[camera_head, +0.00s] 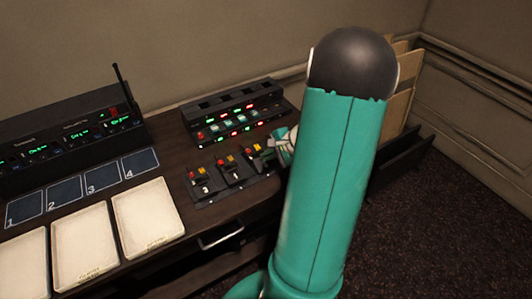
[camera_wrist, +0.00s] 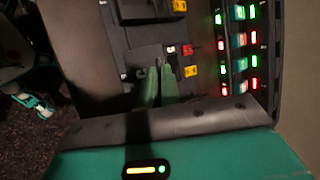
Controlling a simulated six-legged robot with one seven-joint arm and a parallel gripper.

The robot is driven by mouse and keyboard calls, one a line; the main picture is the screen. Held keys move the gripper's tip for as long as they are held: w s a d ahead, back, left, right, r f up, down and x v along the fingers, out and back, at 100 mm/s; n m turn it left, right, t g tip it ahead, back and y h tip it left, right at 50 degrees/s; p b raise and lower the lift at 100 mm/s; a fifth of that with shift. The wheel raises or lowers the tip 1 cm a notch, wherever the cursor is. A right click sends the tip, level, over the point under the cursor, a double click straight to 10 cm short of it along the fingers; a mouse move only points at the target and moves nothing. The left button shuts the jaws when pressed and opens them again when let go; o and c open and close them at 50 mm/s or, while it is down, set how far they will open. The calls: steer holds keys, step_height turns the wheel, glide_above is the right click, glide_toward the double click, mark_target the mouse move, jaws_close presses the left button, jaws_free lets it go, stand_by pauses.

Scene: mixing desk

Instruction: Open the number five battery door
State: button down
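A row of small black battery units with red and yellow buttons stands on the desk. One unit at the left of the row (camera_head: 203,187) bears what looks like a 3. My gripper (camera_head: 272,151) is at the right end of the row, partly hidden by my teal arm. In the wrist view, my two green fingers (camera_wrist: 160,88) point down at a black unit (camera_wrist: 140,57) with red and yellow buttons beside it. The fingers are close together, with a dark strip between them. I cannot tell whether they touch or grip the door. The white number near them is not readable.
A black charger rack (camera_head: 240,115) with red and green lights stands behind the units. To the left are a receiver with an antenna (camera_head: 70,135), numbered blue pads (camera_head: 104,177) and cream trays (camera_head: 148,215). A drawer handle (camera_head: 221,238) sticks out at the desk's front.

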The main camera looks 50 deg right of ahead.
steer(key=t, duration=0.1)
steer(key=s+t, duration=0.2)
steer(key=shift+a+f+n+h, duration=0.15)
steer(key=shift+a+n+h, duration=0.15)
steer(key=shift+s+a+f+n+t, duration=0.1)
steer(key=shift+s+f+n+t, duration=0.2)
steer(key=shift+t, duration=0.55)
steer(key=shift+s+a+f+n+t, duration=0.2)
steer(key=shift+s+t, duration=0.25)
steer(key=shift+t, duration=0.45)
steer(key=shift+s+a+f+n+t, duration=0.1)
steer(key=shift+s+n+t, duration=0.25)
steer(key=shift+t, duration=0.5)
steer(key=shift+r, duration=0.1)
steer(key=c, duration=1.6)
jaws_free()
steer(key=s+d+r, duration=0.1)
steer(key=s+r, duration=0.1)
steer(key=s, duration=1.1)
steer(key=shift+s+d+r, duration=0.15)
steer(key=shift+s, duration=0.15)
